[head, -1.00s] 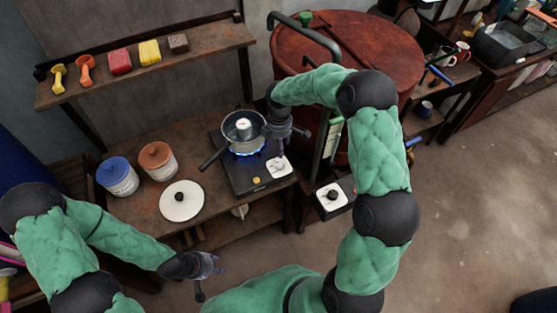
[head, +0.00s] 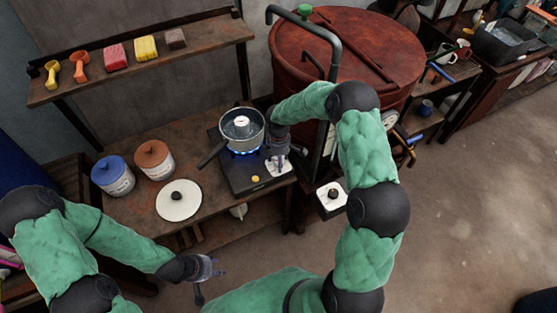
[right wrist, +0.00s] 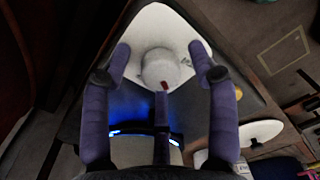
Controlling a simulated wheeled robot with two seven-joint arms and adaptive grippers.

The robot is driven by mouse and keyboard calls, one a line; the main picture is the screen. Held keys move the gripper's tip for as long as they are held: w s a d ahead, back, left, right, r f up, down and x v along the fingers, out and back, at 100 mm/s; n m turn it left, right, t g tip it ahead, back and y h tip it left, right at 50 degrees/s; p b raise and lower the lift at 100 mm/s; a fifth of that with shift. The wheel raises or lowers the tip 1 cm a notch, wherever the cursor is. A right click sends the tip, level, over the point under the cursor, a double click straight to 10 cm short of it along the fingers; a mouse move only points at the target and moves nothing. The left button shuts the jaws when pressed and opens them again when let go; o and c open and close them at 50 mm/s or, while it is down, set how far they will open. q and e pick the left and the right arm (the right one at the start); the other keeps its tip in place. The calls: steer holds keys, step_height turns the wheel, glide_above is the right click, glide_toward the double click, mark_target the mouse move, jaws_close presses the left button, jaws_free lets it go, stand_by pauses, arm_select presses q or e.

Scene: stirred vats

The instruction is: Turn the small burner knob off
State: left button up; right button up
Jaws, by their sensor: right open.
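The small burner (head: 238,183) is a black plate on the wooden bench, with a blue flame under a steel pot (head: 232,145). Its knob (right wrist: 160,68) is round and pale with a red mark, on a white plate (right wrist: 160,22) at the burner's right. My right gripper (right wrist: 160,55) is open, pointing down at the knob, with fingers on both sides of it and a third finger near the red mark. Contact cannot be told. My left gripper (head: 205,275) is open and empty in front of the bench.
A second white plate with a black knob (head: 333,194) stands by the large red vat (head: 400,60). A white lid (head: 180,207), a blue-lidded jar (head: 114,180) and an orange-lidded jar (head: 155,165) stand left of the burner. A shelf (head: 150,70) hangs behind.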

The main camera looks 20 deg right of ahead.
steer(key=c, duration=1.2)
steer(key=shift+o, duration=0.2)
steer(key=m, duration=0.5)
steer(key=shift+m, duration=0.3)
steer(key=m+b, duration=0.1)
steer(key=m, duration=0.5)
steer(key=shift+s, duration=0.15)
steer(key=shift+m, duration=0.4)
steer(key=o, duration=1.2)
steer(key=shift+c, duration=0.2)
